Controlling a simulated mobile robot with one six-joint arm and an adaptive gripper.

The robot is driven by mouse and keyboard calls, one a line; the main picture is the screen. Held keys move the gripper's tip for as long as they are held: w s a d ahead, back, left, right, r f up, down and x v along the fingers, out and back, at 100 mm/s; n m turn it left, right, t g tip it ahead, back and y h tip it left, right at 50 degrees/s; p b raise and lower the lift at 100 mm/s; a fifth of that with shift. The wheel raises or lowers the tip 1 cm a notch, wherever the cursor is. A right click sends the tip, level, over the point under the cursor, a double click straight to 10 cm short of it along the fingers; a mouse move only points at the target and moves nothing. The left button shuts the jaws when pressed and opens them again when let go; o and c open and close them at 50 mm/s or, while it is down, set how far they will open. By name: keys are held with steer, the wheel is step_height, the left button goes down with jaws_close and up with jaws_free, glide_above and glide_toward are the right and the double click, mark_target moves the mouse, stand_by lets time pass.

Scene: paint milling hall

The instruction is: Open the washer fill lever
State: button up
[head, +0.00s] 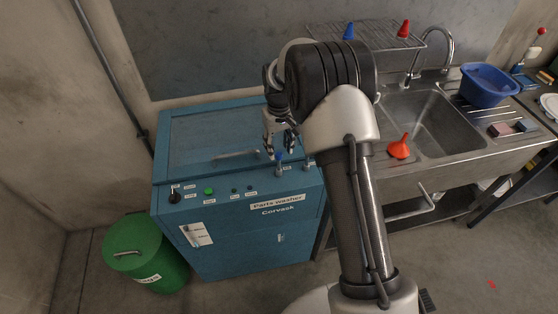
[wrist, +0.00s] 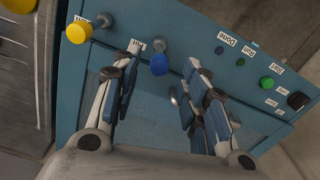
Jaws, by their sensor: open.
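The blue parts washer (head: 240,240) has a small lever with a blue knob (head: 279,157) on its top front panel. In the wrist view the blue-knobbed lever (wrist: 160,64) sits between my fingertips, with no clear contact on either side. A small white label beside it is partly covered by a finger. A second lever with a yellow knob (wrist: 79,32) stands to its left in the wrist view. My gripper (head: 280,147) is open over the panel; it also shows in the wrist view (wrist: 165,55). The labels are too small to read surely, so which lever is fill is unclear.
A green button (head: 208,191), a black knob (head: 174,197) and small indicators share the panel. The washer lid (head: 215,135) is shut. A green bin (head: 145,265) stands left.

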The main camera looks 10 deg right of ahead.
mark_target(279, 159)
step_height(279, 159, down, 7)
steer(key=shift+r+b, duration=0.1)
steer(key=shift+b, duration=0.2)
steer(key=shift+c, duration=0.5)
jaws_close()
stand_by(0.3)
